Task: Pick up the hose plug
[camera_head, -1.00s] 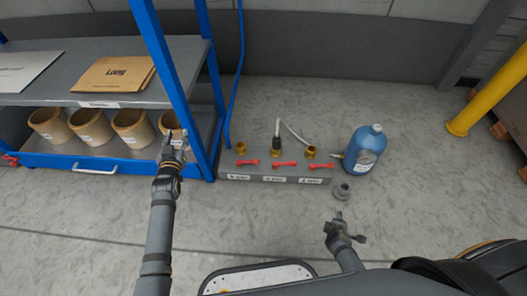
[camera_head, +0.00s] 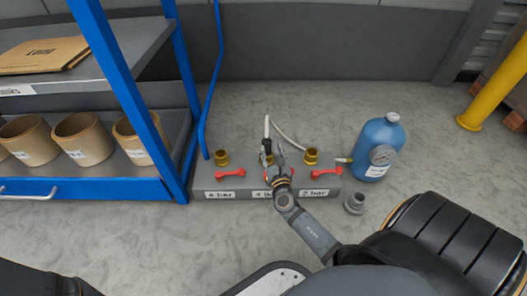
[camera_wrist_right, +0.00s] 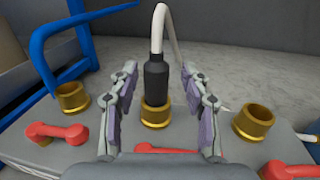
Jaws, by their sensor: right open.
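The hose plug (camera_wrist_right: 155,78) is black and sits upright in the middle brass socket (camera_wrist_right: 155,110), with a white hose (camera_wrist_right: 160,30) rising from its top. In the head view the plug (camera_head: 266,145) is partly hidden by my right gripper (camera_head: 274,153). In the right wrist view my right gripper (camera_wrist_right: 163,92) is open, one finger on each side of the plug, with visible gaps to it. My left gripper is out of view; only dark parts of my left arm show at the bottom left.
The grey block (camera_head: 235,180) also carries brass sockets at left (camera_head: 222,158) and right (camera_head: 311,156), with red levers in front. A blue bottle with a gauge (camera_head: 380,147) and a small grey fitting (camera_head: 355,203) stand at right. A blue-framed shelf (camera_head: 150,180) is at left.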

